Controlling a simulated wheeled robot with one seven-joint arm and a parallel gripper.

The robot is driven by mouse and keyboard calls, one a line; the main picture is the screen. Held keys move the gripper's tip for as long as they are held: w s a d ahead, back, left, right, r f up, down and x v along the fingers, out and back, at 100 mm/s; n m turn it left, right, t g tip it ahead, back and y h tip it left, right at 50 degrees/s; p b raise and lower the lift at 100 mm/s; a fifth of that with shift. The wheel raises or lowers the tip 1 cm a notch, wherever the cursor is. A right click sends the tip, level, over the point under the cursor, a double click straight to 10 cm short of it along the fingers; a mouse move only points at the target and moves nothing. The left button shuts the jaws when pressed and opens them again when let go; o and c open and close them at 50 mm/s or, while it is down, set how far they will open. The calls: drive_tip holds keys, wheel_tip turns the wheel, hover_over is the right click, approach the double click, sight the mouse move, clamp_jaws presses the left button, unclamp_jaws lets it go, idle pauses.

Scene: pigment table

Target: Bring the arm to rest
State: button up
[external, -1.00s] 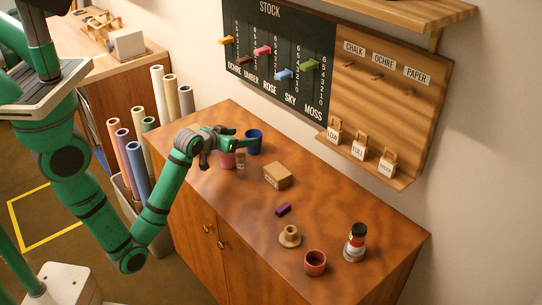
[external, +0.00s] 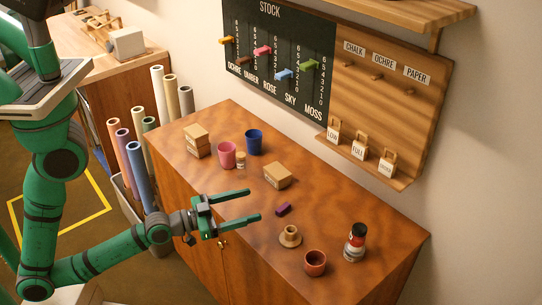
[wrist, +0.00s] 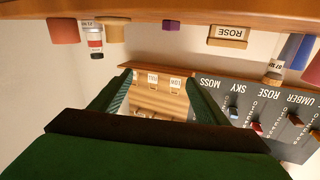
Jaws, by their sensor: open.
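My gripper (external: 255,204) is open and empty. In the external view its fingers point right, over the front part of the wooden cabinet top (external: 335,217), with the purple block (external: 283,210) just past the fingertips. My arm stretches low from the left, in front of the cabinet. In the wrist view, which is upside down, the two fingers (wrist: 160,78) stand apart with nothing between them, and the stock board (wrist: 262,110) shows beyond. I cannot tell the exact height of the fingers over the top.
Paper rolls (external: 138,160) stand left.

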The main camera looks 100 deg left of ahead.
drive_tip(key=s+d+f+m+h, duration=0.2)
drive_tip(key=s+d+f+h, duration=0.1)
drive_tip(key=s+d, duration=0.5)
drive_tip(key=s+d+f+m+g+h, duration=0.1)
drive_tip(key=s+d+f+h, duration=0.2)
drive_tip(key=s+d, duration=0.5)
drive_tip(key=shift+s+d+m+h, duration=0.35)
drive_tip(key=shift+s+h, duration=0.45)
drive_tip(key=shift+s, duration=2.1)
drive_tip(key=shift+a, duration=0.1)
